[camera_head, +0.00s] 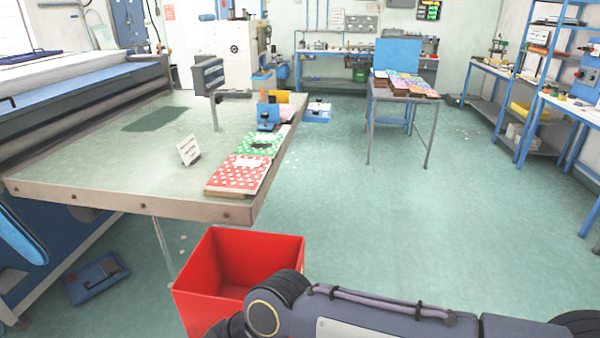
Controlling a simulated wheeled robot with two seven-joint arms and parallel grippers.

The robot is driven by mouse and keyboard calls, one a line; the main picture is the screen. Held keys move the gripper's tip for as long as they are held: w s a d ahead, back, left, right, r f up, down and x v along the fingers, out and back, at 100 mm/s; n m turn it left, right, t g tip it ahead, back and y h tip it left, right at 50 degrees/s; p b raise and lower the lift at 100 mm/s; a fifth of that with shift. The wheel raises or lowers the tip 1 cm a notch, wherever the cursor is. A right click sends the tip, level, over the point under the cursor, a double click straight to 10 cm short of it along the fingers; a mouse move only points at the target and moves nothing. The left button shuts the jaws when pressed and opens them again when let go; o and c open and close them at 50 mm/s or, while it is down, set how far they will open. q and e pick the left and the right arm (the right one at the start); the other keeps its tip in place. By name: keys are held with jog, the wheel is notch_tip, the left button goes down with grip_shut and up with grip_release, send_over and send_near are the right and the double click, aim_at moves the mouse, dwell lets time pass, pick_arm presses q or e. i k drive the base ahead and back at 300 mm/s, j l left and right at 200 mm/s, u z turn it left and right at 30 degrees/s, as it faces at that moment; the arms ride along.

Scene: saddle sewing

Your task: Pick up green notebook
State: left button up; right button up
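A green notebook (262,137) with white dots and a dark label lies flat on the right edge of the large worktable (90,175). A red notebook (240,172) with white dots lies just in front of it, at the table's near right corner. Part of my arm crosses the bottom of the view, lower right. Neither of my grippers shows in the view, so nothing can be seen of what they hold.
A red open bin (202,285) stands on the floor before the table's near corner. A small sign (188,150) and a blue item (268,117) stand near the notebooks. A small table (432,135) holds stacked items. The floor on the right is clear.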

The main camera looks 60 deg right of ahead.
aim_at(255, 144)
jog(key=z, duration=1.75)
